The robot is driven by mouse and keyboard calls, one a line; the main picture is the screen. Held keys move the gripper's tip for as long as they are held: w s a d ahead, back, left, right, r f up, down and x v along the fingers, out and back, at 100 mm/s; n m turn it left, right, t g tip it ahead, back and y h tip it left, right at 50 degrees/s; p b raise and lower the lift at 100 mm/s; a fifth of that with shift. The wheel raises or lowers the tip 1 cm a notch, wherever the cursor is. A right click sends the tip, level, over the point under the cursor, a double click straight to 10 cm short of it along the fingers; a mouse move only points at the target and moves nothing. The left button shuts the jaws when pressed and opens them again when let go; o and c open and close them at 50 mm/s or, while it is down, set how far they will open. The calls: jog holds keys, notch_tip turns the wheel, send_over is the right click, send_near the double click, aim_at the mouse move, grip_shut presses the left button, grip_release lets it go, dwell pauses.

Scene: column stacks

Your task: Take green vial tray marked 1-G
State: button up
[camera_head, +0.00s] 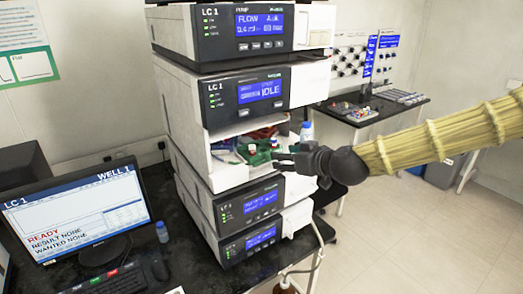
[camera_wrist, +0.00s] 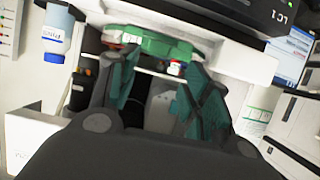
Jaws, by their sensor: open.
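A green tray (camera_head: 259,155) sits inside the open bay of the instrument stack, with small vials with white, red and blue parts on it. In the wrist view the green tray (camera_wrist: 165,47) lies across the top, just past my fingertips. I cannot read a 1-G mark on it. My gripper (camera_head: 280,160) reaches into the bay from the right, at the right side of the tray. In the wrist view its two teal-padded fingers (camera_wrist: 160,80) are spread apart with nothing held between them. I cannot tell whether a fingertip touches the tray.
The bay (camera_head: 228,178) has a white floor and walls close around my gripper. A monitor (camera_head: 78,212) reading READY and a keyboard stand at left.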

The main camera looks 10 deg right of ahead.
jog(key=shift+x, duration=1.55)
jog(key=p, duration=0.4)
send_near(263, 148)
jog(key=shift+w+a+f, duration=0.4)
jog(key=shift+w+f, duration=0.25)
jog(key=shift+f, duration=0.05)
jog(key=shift+w+a+f, duration=0.4)
jog(key=shift+w+f, duration=0.2)
jog(key=shift+f, duration=0.1)
jog(key=c, duration=1)
